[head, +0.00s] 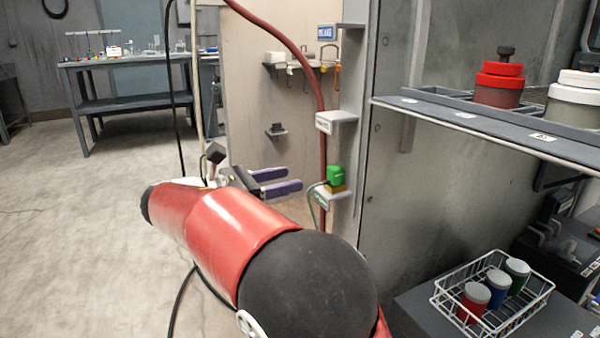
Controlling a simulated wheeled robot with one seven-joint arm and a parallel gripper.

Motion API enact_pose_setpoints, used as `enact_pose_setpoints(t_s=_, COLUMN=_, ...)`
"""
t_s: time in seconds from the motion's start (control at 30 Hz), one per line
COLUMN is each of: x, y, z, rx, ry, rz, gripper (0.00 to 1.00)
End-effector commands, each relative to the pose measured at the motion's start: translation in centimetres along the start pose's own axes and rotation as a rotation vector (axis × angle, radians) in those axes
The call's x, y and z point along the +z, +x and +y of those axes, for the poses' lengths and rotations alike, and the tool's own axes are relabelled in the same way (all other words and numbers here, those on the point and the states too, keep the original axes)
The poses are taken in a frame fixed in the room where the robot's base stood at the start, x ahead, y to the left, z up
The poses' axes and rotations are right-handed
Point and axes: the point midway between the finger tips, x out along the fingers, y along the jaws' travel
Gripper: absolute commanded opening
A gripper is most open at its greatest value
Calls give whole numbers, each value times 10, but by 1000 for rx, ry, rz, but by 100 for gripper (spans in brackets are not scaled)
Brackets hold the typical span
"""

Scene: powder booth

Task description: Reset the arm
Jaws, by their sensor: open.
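My red arm with a black joint reaches from the bottom middle of the head view toward the left. My gripper (277,181) is at its far end, with two purple fingers apart and nothing visible between them. The fingers point right, toward a green block-like item (334,175) on a small bracket (336,193) at the booth's edge. A gap shows between the fingertips and the green item. My arm hides part of the floor and the lower booth wall.
A red hose (318,90) hangs behind the gripper. A shelf (480,128) at right holds a red-lidded pot (500,85) and a white-lidded pot (575,105). A wire basket (530,300) holds three jars at lower right. A workbench (130,62) stands far left; floor there is clear.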

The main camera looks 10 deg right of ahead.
Motion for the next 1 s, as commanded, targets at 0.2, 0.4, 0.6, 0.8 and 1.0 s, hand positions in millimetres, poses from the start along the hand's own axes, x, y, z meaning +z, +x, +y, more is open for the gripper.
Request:
enact_pose_setpoints(t_s=0.2, x=0, y=-6, z=0, rx=0, ry=0, rz=0, gripper=49)
enact_pose_setpoints(t_s=0.4, x=0, y=-3, z=-1, rx=-1, ry=3, rz=6, gripper=49)
enact_pose_setpoints(t_s=0.6, x=-4, y=46, z=-36, rx=-44, ry=118, rz=203, gripper=49)
enact_pose_setpoints(t_s=0.8, x=-32, y=97, z=-118, rx=-193, ry=445, rz=598, gripper=49)
enact_pose_setpoints(t_s=1.0, x=-64, y=90, z=-205, rx=-478, ry=943, rz=978, gripper=49)
